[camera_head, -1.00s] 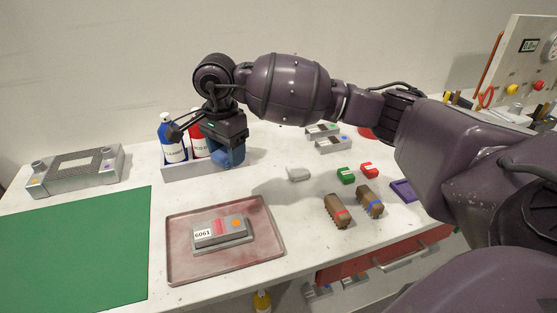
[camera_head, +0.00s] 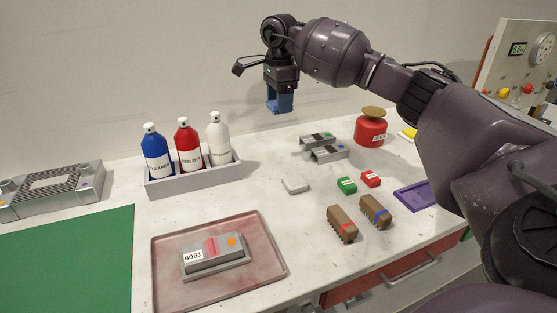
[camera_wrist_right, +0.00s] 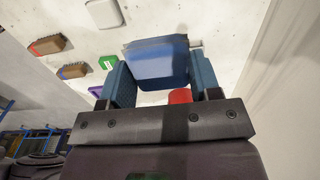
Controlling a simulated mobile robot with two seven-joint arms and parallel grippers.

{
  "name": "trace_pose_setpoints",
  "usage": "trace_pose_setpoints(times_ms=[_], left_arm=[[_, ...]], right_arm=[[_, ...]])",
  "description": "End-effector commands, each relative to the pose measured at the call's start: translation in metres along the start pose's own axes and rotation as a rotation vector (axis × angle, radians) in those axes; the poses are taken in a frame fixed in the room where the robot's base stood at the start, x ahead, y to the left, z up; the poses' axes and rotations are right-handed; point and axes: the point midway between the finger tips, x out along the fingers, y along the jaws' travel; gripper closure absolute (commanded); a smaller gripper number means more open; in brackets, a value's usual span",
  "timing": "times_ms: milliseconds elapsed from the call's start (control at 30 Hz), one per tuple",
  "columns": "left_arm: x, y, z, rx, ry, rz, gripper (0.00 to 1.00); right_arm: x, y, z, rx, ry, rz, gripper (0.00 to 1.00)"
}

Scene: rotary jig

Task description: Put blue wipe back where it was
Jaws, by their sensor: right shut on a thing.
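My right gripper (camera_head: 280,106) is raised above the back of the table, between the bottle rack and the red can. It is shut on the blue wipe (camera_wrist_right: 158,62), which shows between the two blue-grey fingers in the right wrist view. In the head view the wipe is hard to tell apart from the similarly blue fingers. My left gripper is in neither current view.
A grey rack (camera_head: 195,180) holds blue, red and white bottles. The red can (camera_head: 370,132), grey fixtures (camera_head: 330,153), green block (camera_head: 346,185), red block (camera_head: 370,179), two brown brushes (camera_head: 342,224), purple tray (camera_head: 412,198) and reddish tray (camera_head: 165,270) stand around. Table between rack and fixtures is largely clear.

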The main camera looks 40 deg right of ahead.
Motion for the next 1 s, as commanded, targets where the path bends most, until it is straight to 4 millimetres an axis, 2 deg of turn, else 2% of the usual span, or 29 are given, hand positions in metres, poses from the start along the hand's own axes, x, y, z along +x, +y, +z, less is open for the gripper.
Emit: trace_pose_setpoints(times_ms=[33,100,500,833,1000], left_arm=[[0.001,0.001,0.005,-0.001,-0.01,0.0,0.57],[0.002,0.001,0.008,-0.002,-0.016,0.0,0.57],[0.004,0.001,0.017,-0.003,-0.031,0.0,0.57],[0.006,0.0,0.014,0.003,-0.023,0.002,0.57],[0.007,0.0,0.02,0.007,-0.034,0.004,0.57]], right_arm=[[0.017,0.0,0.0,0.0,0.003,0.009,0.65],[0.033,0.0,0.0,0.0,0.003,0.008,0.65],[0.114,0.0,0.001,-0.001,0.001,0.006,0.65],[0.135,0.0,0.001,0.0,0.001,0.002,0.65],[0.159,0.001,0.001,0.0,0.002,0.007,0.65]])
